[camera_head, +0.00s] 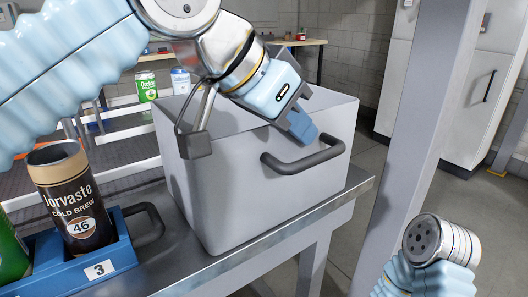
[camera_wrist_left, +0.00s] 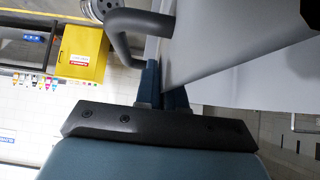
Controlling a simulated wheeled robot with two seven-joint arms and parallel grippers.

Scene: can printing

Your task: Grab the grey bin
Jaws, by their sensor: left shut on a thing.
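The grey bin (camera_head: 225,185) is a large box with a dark grey handle (camera_head: 305,157) on its front wall. It stands upright on a metal bench. My left gripper (camera_head: 300,127) reaches over the bin's top from behind and is shut on the upper edge of the front wall, just above the handle. One blue finger shows outside the wall; the other is hidden. In the left wrist view the two fingers (camera_wrist_left: 166,82) are close together at the bin's wall (camera_wrist_left: 235,45), beside the handle (camera_wrist_left: 138,22). My right gripper is out of view.
A blue holder (camera_head: 85,262) marked 3 with a Jorvaste can (camera_head: 72,195) stands left of the bin on the bench (camera_head: 275,240). A green can (camera_head: 146,86) and a white-blue can (camera_head: 180,80) are behind. A grey post (camera_head: 415,120) rises at right.

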